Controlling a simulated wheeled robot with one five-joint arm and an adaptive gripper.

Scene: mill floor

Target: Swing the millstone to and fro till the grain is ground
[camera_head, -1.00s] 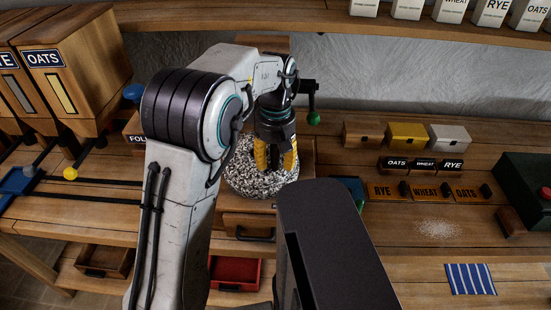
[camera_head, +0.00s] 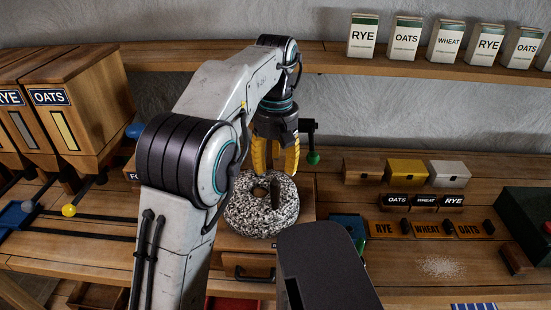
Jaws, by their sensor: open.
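The millstone (camera_head: 262,222) is a round, speckled black-and-white stone with a hole in its middle. It lies flat on a wooden mill box with a drawer (camera_head: 249,267). A short dark upright handle (camera_head: 275,196) stands on the stone, right of the hole. My gripper (camera_head: 275,174), with yellow fingers, is open and points down just above and behind the handle. The fingers appear clear of the handle. I see no grain on the stone; the inside of the mill is hidden.
Wooden hoppers, one marked OATS (camera_head: 88,115), stand at the left. A green-knobbed crank (camera_head: 313,158) is behind the stone. Small boxes (camera_head: 406,172) and label plates (camera_head: 427,230) are at the right. White powder (camera_head: 441,266) lies on the bench. Packets (camera_head: 405,37) line the shelf above.

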